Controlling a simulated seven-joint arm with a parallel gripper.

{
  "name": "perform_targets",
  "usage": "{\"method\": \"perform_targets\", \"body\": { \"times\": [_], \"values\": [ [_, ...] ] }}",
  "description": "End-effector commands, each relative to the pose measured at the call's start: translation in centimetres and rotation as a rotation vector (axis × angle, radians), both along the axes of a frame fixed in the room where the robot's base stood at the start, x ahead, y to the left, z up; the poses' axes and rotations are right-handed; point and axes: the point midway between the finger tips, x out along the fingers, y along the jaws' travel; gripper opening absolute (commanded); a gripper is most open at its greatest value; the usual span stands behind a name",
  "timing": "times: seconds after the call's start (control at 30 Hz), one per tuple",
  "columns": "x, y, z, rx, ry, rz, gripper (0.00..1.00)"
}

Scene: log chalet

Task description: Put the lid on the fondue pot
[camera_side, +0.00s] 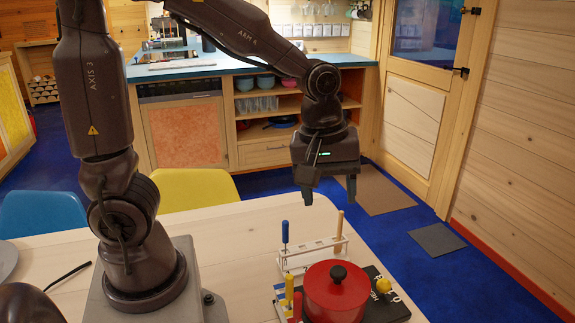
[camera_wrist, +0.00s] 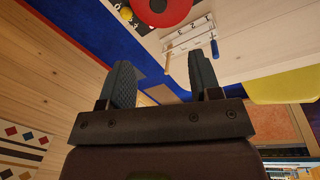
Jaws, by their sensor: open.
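A red fondue pot (camera_side: 330,309) stands near the table's right front edge. A red lid (camera_side: 318,279) with a black knob (camera_side: 338,272) appears to sit level on its top; I cannot tell whether it is fully seated. Part of the red round shape and the black knob show at the top of the wrist view (camera_wrist: 172,14). My gripper (camera_side: 329,197) is open and empty, pointing down above and behind the pot, clear of it. Its two fingers stand apart in the wrist view (camera_wrist: 160,65).
A white numbered rack (camera_side: 312,252) holding a blue-handled and a wooden-handled stick stands behind the pot. Yellow and red upright handles (camera_side: 292,293) stand left of it. A black lettered board (camera_side: 384,308) and a yellow ball (camera_side: 383,285) lie right. The table's middle (camera_side: 235,240) is clear.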

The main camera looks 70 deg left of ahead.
Motion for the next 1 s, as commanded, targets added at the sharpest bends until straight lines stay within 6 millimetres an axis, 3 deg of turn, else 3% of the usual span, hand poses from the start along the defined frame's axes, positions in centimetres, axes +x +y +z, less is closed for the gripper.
{"method": "perform_targets", "body": {
  "times": [0.03, 0.2, 0.4, 0.6, 1.0],
  "values": [
    [-1.2, 0.3, 1.8, 0.015, -0.063, -0.128, 0.57],
    [-5.4, 1.2, 5.6, 0.147, -0.225, -0.6, 0.57],
    [-8.8, 1.7, 7.4, 0.322, -0.319, -0.962, 0.57],
    [-9.7, 1.8, 7.6, 0.385, -0.337, -1.075, 0.57],
    [-9.7, 1.8, 7.6, 0.384, -0.337, -1.075, 0.57]
  ]
}}
